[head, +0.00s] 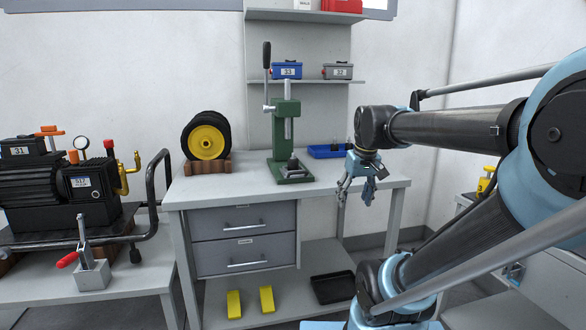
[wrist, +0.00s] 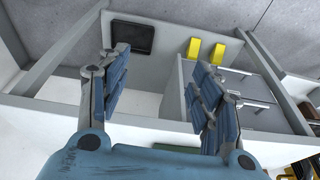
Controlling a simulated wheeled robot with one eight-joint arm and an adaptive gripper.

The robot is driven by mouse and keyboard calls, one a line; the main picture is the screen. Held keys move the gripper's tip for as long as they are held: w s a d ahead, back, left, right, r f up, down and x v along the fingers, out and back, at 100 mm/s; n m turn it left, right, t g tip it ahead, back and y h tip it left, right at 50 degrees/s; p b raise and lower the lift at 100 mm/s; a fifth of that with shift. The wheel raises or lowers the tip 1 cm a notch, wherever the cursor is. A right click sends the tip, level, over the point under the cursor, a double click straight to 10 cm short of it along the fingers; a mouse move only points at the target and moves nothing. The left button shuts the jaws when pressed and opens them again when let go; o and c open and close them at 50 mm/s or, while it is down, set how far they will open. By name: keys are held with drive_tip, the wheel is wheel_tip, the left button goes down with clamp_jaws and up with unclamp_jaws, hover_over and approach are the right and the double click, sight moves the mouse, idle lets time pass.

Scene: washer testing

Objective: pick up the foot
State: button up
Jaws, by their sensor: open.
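I cannot tell for certain which thing is the foot. A blue tray (head: 328,152) lies at the back right of the workbench, and its contents are too small to make out. My gripper (head: 355,197) hangs fingers down at the right part of the workbench, apart from the tray. In the wrist view my gripper (wrist: 160,65) has its two blue-padded fingers wide apart with nothing between them. Past the fingers, that view shows the lower shelf and floor.
The workbench (head: 240,186) carries a green press (head: 286,140) and a yellow-hubbed wheel (head: 207,142). Two yellow blocks (head: 234,303) and a black tray (head: 333,287) lie on the lower shelf. A black pump (head: 70,190) stands at left. A yellow item (head: 486,180) is at right.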

drive_tip(key=w+a+r+n+y, duration=0.1)
drive_tip(key=w+a+r, duration=0.2)
drive_tip(key=w+r, duration=0.3)
drive_tip(key=w+a+r+n, duration=0.1)
drive_tip(key=w+a+r, duration=0.2)
drive_tip(key=w+r, duration=0.25)
drive_tip(key=n+y, duration=0.1)
drive_tip(key=n, duration=0.2)
approach(293, 155)
drive_tip(key=shift+t, duration=0.3)
drive_tip(key=x, duration=1)
drive_tip(key=shift+w+f, duration=0.1)
drive_tip(key=shift+f, duration=0.05)
drive_tip(key=shift+c, duration=0.3)
drive_tip(key=c, duration=1.2)
